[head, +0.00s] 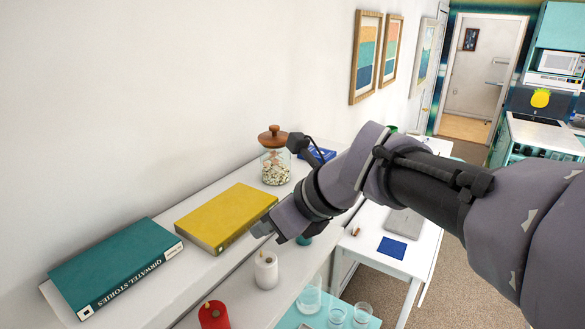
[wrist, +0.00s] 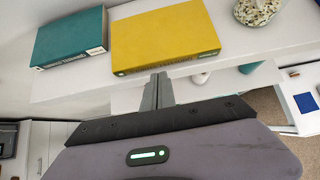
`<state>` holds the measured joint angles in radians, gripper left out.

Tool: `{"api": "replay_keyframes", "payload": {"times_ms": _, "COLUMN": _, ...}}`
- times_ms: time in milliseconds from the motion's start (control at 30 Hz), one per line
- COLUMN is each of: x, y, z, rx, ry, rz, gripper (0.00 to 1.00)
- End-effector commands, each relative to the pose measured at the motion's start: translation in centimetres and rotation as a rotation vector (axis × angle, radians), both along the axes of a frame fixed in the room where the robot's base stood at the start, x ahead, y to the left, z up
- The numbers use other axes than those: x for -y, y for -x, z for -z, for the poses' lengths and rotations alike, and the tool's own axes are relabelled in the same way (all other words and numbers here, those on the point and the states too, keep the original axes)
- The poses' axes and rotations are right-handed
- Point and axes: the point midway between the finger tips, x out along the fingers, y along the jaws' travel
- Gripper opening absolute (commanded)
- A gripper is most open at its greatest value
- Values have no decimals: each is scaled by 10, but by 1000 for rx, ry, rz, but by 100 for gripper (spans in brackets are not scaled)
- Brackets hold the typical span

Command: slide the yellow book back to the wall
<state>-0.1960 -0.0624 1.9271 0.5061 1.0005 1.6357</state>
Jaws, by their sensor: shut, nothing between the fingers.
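The yellow book (head: 226,217) lies flat on the white shelf top, with a gap between it and the wall (head: 150,110). It also shows in the wrist view (wrist: 165,36), its spine facing my gripper. My gripper (head: 262,229) is shut and empty at the book's front right edge in the head view. In the wrist view my gripper (wrist: 161,78) sits just in front of the spine, near its middle. I cannot tell whether the fingertips touch the book.
A teal book (head: 115,262) lies left of the yellow one. A glass jar with a wooden lid (head: 275,165) stands on the right. A white candle (head: 265,270) and a red candle (head: 213,316) stand in front, lower down. The strip behind the yellow book looks clear.

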Motion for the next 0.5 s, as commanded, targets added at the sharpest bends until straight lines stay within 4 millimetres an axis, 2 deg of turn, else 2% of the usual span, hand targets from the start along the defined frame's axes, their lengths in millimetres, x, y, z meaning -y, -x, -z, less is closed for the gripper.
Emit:
{"api": "replay_keyframes", "payload": {"times_ms": 200, "x": -12, "y": -7, "z": 0, "rx": 0, "ry": 0, "rz": 0, "gripper": 0}}
{"api": "replay_keyframes", "payload": {"times_ms": 500, "x": -13, "y": -8, "z": -1, "rx": 0, "ry": 0, "rz": 0, "gripper": 0}}
